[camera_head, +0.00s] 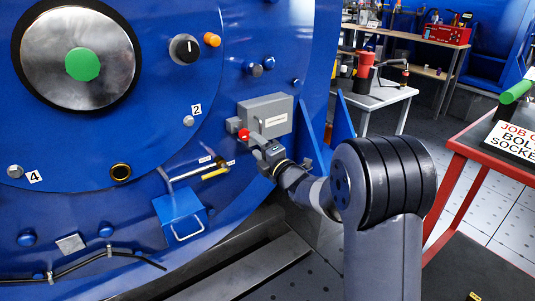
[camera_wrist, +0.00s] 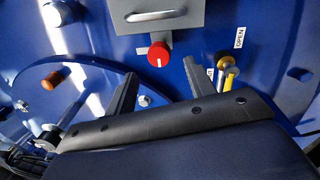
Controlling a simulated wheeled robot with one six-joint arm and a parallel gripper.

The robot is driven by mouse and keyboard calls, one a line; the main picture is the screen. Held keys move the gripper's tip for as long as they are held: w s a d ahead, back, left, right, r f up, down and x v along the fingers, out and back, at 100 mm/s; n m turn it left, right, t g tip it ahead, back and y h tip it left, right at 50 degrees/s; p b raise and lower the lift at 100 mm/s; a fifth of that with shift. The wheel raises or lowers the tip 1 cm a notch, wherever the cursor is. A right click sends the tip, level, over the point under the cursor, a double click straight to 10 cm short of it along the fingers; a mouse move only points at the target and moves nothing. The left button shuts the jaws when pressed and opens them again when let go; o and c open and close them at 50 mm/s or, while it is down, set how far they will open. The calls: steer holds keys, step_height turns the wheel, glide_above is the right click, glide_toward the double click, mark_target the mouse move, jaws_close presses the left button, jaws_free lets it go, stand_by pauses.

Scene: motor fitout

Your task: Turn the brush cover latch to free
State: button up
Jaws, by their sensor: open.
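A red round knob (camera_head: 243,134) sits on the blue motor housing, beside the grey box with a white label (camera_head: 265,115). I take this knob to be the latch, though no readable label names it. In the wrist view the red knob (camera_wrist: 159,54) faces me, with a short white mark on it, beyond and between my spread fingers. The grey box's cover with its bar handle (camera_wrist: 155,16) is just above it there. My gripper (camera_head: 259,147) is open and empty close to the knob; in the wrist view my gripper (camera_wrist: 161,64) has a gap on both sides of it.
A yellow-handled lever (camera_head: 215,172) with small labels lies below the knob, and an "OPEN" label (camera_wrist: 239,37) shows nearby. A blue box with a handle (camera_head: 180,218), a black knob (camera_head: 185,49) and an orange knob (camera_head: 212,39) also project. A red-framed bench (camera_head: 460,145) stands at right.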

mark_target(246, 137)
steer(key=v, duration=0.5)
steer(key=shift+s+d+p, duration=0.15)
steer(key=shift+s+p, duration=0.15)
steer(key=shift+p, duration=0.1)
steer(key=b+x, duration=0.2)
steer(key=x, duration=0.9)
steer(key=shift+s, duration=0.1)
